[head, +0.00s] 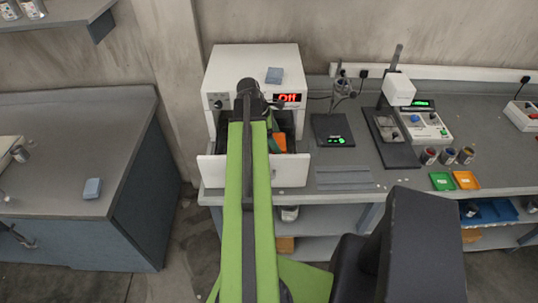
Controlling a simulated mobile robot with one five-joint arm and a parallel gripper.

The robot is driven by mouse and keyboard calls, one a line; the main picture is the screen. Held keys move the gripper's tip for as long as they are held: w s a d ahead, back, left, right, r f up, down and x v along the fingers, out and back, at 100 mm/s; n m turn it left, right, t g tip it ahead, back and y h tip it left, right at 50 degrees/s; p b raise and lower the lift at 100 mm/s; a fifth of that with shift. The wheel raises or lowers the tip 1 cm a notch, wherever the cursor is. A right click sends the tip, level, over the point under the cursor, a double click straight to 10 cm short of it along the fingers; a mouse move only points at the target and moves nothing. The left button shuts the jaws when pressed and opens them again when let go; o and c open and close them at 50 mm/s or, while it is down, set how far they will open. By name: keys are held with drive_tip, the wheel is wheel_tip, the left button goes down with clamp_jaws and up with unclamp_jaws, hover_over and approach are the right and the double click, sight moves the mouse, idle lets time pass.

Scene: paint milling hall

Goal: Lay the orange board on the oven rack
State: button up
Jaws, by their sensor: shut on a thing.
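The white oven (252,72) stands on the bench at the upper middle, with its door (289,171) folded down open and a red "Off" display. An orange board (280,141) shows in part at the oven's opening, just right of my green arm. My gripper (273,146) is at this opening, mostly hidden behind my arm, and is shut on the board. The fingertips cannot be made out. The oven rack is hidden by my arm and the dark interior. I cannot tell whether the board touches it.
Right of the oven stand a dark scale (332,130), a stand instrument (400,91), paint jars (448,156), and green (442,181) and orange (466,180) trays. A grey cabinet (75,170) stands left, with a floor gap between.

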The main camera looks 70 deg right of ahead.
drive_tip(key=shift+w+a+f, duration=0.1)
drive_tip(key=shift+w+f, duration=0.2)
drive_tip(key=shift+w, duration=0.2)
drive_tip(key=shift+w+f, duration=0.25)
drive_tip(key=shift+w, duration=0.2)
wheel_tip(320, 180, down, 4)
drive_tip(key=b, duration=0.4)
drive_tip(key=shift+f+b, duration=0.2)
drive_tip(key=shift+b, duration=0.2)
drive_tip(key=shift+r, duration=0.25)
drive_tip(key=shift+f, duration=0.2)
drive_tip(key=o, duration=1.1)
drive_tip(key=shift+r, duration=0.15)
